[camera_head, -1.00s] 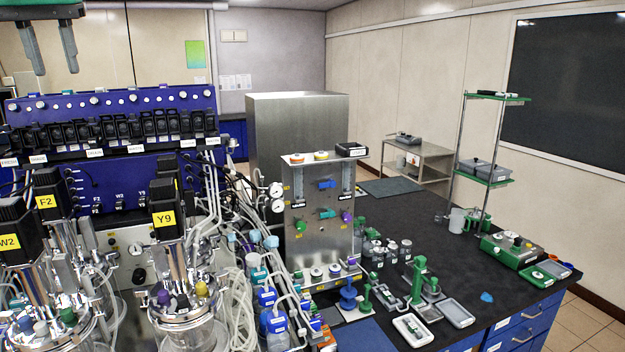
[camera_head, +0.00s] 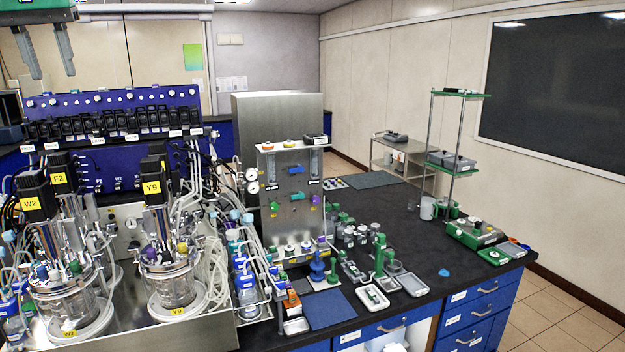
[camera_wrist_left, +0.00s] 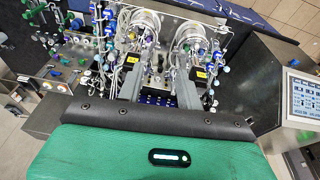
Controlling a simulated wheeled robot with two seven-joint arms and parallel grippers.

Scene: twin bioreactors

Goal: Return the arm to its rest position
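My left gripper (camera_head: 46,68) hangs at the top left corner of the head view, its two grey fingers pointing down and apart. It is high in the air in front of the blue pump rack, with nothing between the fingers. In the left wrist view the gripper (camera_wrist_left: 158,92) also shows with its fingers spread and empty, above the two bioreactors. The bioreactor labelled Y9 (camera_head: 168,268) and the one labelled W2 (camera_head: 65,290) stand upright below it. My right gripper and arm are not in view.
The blue pump rack (camera_head: 60,102) stands behind the bioreactors. A steel panel (camera_head: 290,195) with valves stands on the dark bench (camera_head: 405,230). Small green stands and white trays (camera_head: 373,297) lie in front of it. A tall shelf rack (camera_head: 457,150) stands at the right.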

